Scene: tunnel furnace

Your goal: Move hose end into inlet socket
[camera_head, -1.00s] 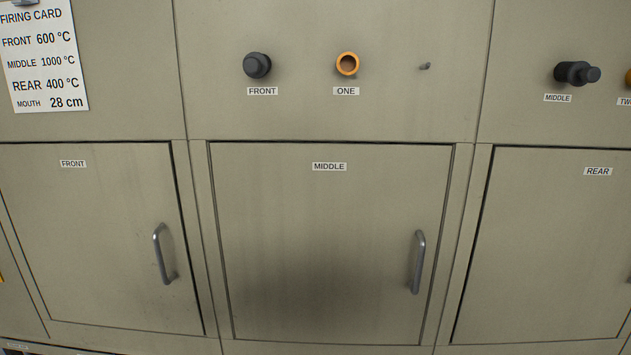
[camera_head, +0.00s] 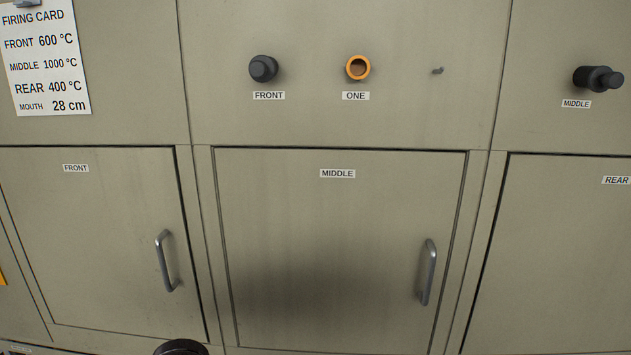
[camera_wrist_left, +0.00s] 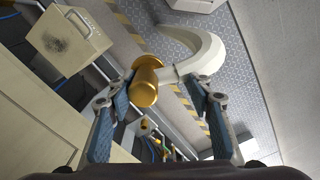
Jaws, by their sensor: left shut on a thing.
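In the left wrist view, my left gripper (camera_wrist_left: 160,82) is shut on the hose end (camera_wrist_left: 146,86), a brass-coloured fitting lying crosswise between the fingertips. A pale, thick hose (camera_wrist_left: 207,55) curves away from it to the upper right. No inlet label shows. The held hose end does not show in the head view, so its distance from this opening cannot be told. My right gripper is not in view.
A black knob-like fitting (camera_head: 263,68) marked FRONT sits left of the ring. Another black fitting (camera_head: 598,79) marked MIDDLE juts out at right. A small peg (camera_head: 437,71) lies between them. Door handles (camera_head: 428,272) stick out below. The firing card (camera_head: 45,60) hangs upper left.

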